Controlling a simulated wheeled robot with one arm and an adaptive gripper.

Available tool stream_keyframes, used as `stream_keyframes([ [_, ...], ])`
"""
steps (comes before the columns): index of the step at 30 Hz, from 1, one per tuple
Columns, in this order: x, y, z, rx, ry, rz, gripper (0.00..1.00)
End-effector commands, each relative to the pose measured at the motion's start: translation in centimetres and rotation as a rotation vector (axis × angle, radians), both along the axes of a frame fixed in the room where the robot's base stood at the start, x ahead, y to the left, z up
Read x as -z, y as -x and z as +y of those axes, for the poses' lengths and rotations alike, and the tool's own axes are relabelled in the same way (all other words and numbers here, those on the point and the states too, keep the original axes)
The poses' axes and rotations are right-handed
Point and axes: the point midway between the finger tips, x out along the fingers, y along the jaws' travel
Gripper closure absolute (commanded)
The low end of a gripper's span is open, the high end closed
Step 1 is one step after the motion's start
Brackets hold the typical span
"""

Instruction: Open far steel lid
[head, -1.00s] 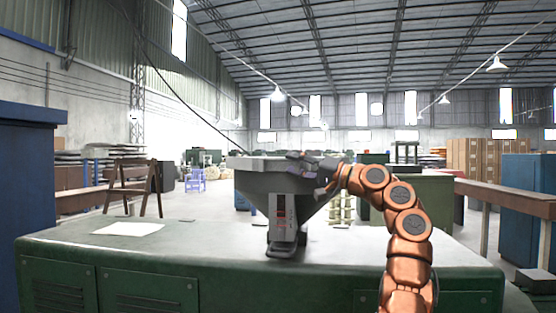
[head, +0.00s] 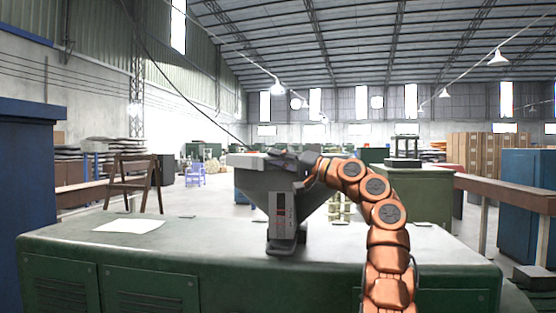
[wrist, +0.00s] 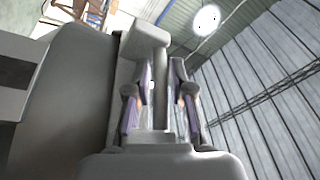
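A grey steel hopper-shaped machine (head: 262,182) stands on the green cabinet, with a flat grey top that may be the lid (head: 243,161). My gripper (head: 275,158) is at the right part of this top, and its fingers are small and partly merge with the grey there. In the wrist view, my gripper (wrist: 160,95) has its two fingers apart, with a pale grey upright part (wrist: 152,45) between or just behind them. I cannot tell whether they touch it. A large rounded grey body (wrist: 75,95) fills the left. No raised lid shows.
The green cabinet (head: 150,245) spans the front, with a white paper (head: 130,226) on its left. A brown wooden chair (head: 133,183) stands behind it. Blue cabinets (head: 527,195) stand at the right. Space above the machine is clear.

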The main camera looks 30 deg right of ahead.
Motion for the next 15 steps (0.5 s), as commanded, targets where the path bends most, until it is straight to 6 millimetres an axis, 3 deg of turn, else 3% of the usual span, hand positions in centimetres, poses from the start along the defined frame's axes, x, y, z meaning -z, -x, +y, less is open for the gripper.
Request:
stream_keyframes([
  [5,0.00,0.00,0.00,0.000,0.000,0.000,1.00],
  [15,0.02,-0.01,0.00,0.000,0.000,0.000,1.00],
])
